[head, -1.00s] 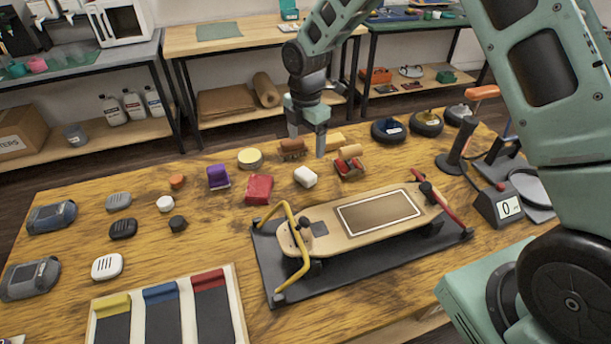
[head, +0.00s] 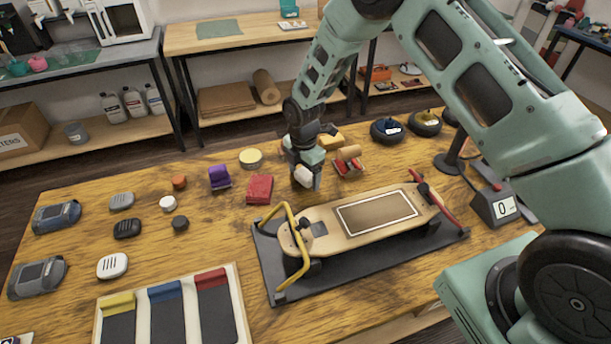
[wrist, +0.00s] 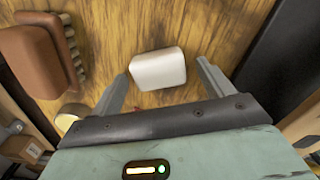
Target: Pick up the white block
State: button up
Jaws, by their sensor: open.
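The white block (head: 303,176) lies on the wooden table behind the skateboard, partly hidden by my gripper in the head view. In the wrist view the white block (wrist: 158,69) is small and rounded, slightly turned, and lies between the tips of my two fingers. My gripper (wrist: 163,85) is open, with a finger on each side of the block and a gap on both sides. In the head view my gripper (head: 306,178) points down at the block.
The skateboard (head: 345,232) on its dark mat lies just in front. A red block (head: 259,188) and a purple item (head: 219,177) are to the left. A brush (wrist: 35,60) lies left in the wrist view. A scale display (head: 503,208) stands to the right.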

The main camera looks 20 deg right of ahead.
jog(key=c, duration=1.2)
jog(key=shift+o, duration=0.2)
